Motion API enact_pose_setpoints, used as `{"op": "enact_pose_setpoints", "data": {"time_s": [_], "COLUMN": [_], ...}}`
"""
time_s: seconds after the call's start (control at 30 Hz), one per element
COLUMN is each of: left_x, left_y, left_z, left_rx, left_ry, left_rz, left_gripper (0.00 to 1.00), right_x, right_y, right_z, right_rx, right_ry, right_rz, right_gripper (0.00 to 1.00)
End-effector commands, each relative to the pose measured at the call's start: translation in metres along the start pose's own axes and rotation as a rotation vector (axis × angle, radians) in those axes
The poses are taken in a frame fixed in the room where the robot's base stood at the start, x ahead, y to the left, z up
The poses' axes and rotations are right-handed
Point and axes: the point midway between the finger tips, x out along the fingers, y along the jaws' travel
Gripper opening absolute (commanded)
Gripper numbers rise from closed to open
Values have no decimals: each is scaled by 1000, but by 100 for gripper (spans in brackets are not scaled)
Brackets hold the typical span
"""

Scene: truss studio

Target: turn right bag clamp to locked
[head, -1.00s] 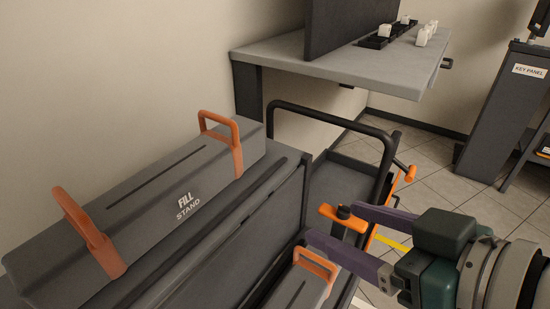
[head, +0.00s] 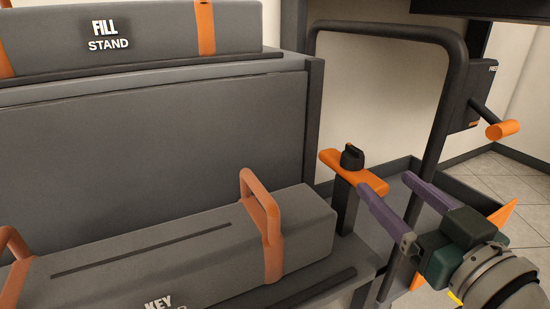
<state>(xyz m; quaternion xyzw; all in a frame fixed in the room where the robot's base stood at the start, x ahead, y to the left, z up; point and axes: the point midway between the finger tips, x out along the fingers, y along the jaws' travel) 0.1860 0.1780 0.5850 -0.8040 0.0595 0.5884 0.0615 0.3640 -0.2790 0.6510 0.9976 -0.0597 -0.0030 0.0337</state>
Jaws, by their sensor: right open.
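An orange crossbar clamp (head: 332,158) with a black knob (head: 352,156) on top sits on a dark upright post, right of centre. I take it for the right bag clamp; no label on it is readable. My right gripper (head: 384,183) comes in from the right with two purple fingers spread apart. The crossbar's right end shows between the fingertips, and the near finger overlaps its front. I cannot tell whether either finger touches it. My left gripper is out of view.
A grey case marked FILL STAND (head: 150,40) lies at the back left, and another grey case with an orange handle (head: 262,215) lies in front. A black tube frame (head: 452,110) rises behind the gripper. A dark box with an orange-tipped lever (head: 502,130) is at the right.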

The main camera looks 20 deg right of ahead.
Motion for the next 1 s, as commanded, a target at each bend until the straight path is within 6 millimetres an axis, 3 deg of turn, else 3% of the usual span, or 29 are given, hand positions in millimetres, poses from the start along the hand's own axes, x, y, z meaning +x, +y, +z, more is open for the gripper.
{"op": "enact_pose_setpoints", "data": {"time_s": [0.53,0.7,0.97,1.0], "left_x": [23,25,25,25], "left_y": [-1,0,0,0], "left_z": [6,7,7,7], "left_rx": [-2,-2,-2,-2], "left_ry": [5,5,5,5], "left_rz": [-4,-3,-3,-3], "left_gripper": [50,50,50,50], "right_x": [86,96,97,97], "right_y": [0,0,0,0], "right_z": [0,-1,-1,-1], "right_rx": [2,2,1,1], "right_ry": [3,0,0,0], "right_rz": [1,0,-1,-1], "right_gripper": [75,75,75,72]}}
